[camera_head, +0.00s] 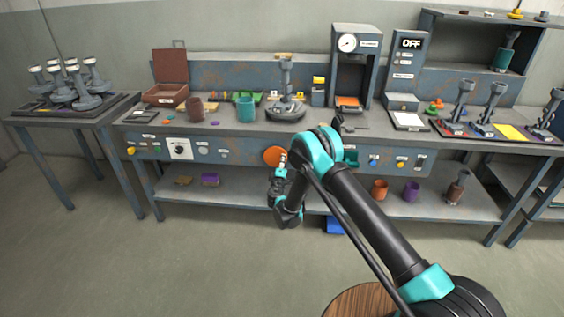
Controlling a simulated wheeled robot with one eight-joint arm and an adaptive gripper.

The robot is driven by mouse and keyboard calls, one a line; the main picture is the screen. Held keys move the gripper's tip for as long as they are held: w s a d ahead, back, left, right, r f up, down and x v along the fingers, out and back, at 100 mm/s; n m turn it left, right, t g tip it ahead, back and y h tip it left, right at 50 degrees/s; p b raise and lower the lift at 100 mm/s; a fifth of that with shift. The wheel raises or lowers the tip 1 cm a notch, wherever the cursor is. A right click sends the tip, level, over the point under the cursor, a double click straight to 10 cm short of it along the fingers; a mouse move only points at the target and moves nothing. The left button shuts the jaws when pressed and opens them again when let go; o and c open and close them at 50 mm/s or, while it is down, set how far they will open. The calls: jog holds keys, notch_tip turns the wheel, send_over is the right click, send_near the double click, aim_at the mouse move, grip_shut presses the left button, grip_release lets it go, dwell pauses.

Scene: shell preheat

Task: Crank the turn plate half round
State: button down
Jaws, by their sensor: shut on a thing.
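The turn plate (285,113) is a round grey plate on the middle of the bench. A grey shell-like post (286,79) stands upright on it. An orange round crank disc (271,156) sits on the bench's front panel, below the turn plate. My gripper (282,160) is at the right side of this disc, shut on what appears to be the crank's handle. The handle is hidden by the gripper and too small to make out.
A teal cup (245,109) and brown cup (196,109) stand left of the turn plate. A press with a gauge (352,65) and an OFF display box (407,62) stand to the right. A lower shelf (338,199) runs below.

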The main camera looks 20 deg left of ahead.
jog(key=shift+f+m, duration=0.2)
jog(key=shift+m, duration=0.4)
jog(key=c, duration=1.2)
grip_release()
jog(key=shift+r, duration=0.1)
jog(key=shift+o, duration=0.2)
notch_tip(320, 180, up, 10)
jog(key=shift+s+d+f, duration=0.1)
jog(key=shift+f, duration=0.15)
jog(key=shift+r, duration=0.15)
jog(key=shift+c, duration=0.3)
